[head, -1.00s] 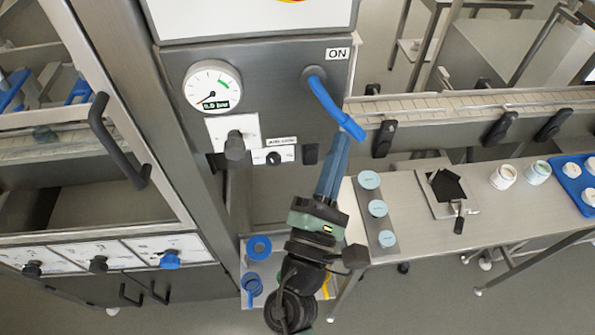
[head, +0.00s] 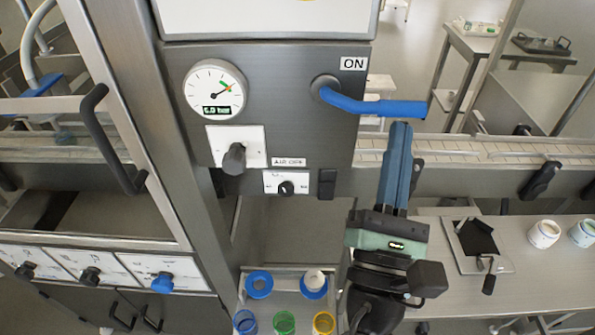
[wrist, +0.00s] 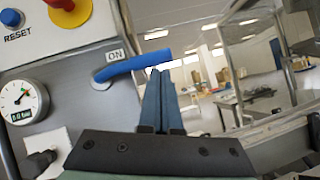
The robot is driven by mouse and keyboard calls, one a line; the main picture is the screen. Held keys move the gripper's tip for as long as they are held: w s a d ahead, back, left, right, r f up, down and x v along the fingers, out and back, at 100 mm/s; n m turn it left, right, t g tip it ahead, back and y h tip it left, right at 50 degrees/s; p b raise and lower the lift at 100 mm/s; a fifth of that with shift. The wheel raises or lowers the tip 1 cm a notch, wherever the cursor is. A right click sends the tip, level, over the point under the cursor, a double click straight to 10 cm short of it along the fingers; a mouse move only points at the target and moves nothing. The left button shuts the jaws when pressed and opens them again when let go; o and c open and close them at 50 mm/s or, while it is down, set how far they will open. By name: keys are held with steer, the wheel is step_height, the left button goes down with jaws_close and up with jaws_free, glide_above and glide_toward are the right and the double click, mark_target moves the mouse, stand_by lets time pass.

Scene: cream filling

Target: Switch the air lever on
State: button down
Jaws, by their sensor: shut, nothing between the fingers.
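The blue air lever (head: 372,105) sticks out to the right, nearly level, from its round pivot on the grey panel, below the ON label (head: 353,64). It also shows in the wrist view (wrist: 133,65), tilted slightly up to the right. My gripper (head: 401,125) is shut and empty, its blue fingers pointing up just below the lever's outer part. In the wrist view the fingertips (wrist: 160,72) are right under the lever; I cannot tell whether they touch it. The pressure gauge (head: 215,90) has its needle up near the green mark; its display seems to read 6.0 bar.
Below the gauge are a dark knob (head: 234,158) and a smaller labelled knob (head: 286,187). A red button (wrist: 62,4) and blue RESET button (wrist: 11,17) sit above. A conveyor (head: 470,150) runs right, and a table (head: 550,280) with jars stands in front of it.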

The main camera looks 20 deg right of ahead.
steer(key=shift+s+d+r, duration=0.1)
steer(key=shift+r, duration=0.35)
stand_by(0.3)
steer(key=shift+f, duration=0.1)
steer(key=s+a+f+b, duration=0.2)
steer(key=s+f+b, duration=0.6)
steer(key=f+b, duration=0.1)
steer(key=shift+s+a+f+b, duration=0.3)
steer(key=shift+f+b, duration=0.1)
steer(key=shift+b, duration=0.15)
